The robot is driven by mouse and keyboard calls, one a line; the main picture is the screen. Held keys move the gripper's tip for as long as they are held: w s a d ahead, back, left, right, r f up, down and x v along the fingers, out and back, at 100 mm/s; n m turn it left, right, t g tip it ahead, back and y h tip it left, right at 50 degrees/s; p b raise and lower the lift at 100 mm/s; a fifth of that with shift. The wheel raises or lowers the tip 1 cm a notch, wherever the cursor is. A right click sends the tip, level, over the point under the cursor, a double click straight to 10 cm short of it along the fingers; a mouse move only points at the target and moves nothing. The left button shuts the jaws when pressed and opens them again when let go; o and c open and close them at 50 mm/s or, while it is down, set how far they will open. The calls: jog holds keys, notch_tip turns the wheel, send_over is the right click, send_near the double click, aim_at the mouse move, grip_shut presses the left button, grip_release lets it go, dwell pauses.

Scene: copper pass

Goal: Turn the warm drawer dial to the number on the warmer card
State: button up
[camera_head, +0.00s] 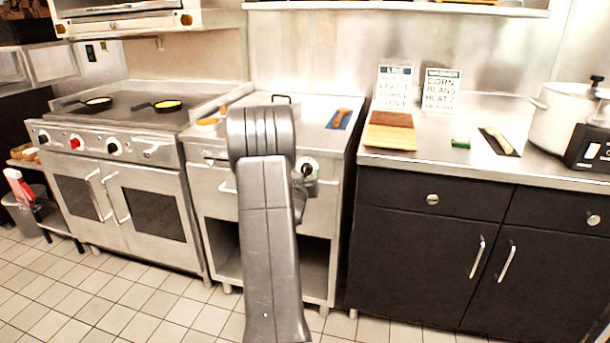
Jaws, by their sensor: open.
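The warm drawer dial (308,168) is a round dark and white knob on the front of the steel middle unit, just right of my arm. My gripper (304,186) is mostly hidden behind my arm; the part that shows is close to the dial. It is open, and I cannot tell if it touches the dial. The dial's setting is too small to read. Two white cards stand against the back wall. The right card (441,90) seems to read corn, beans, heat 2.
A range (120,150) with two pans stands left. The tiled floor in front is clear.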

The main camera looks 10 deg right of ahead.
jog(key=shift+x, duration=0.85)
jog(key=shift+c, duration=0.2)
jog(key=c, duration=0.9)
jog(key=shift+c, duration=0.2)
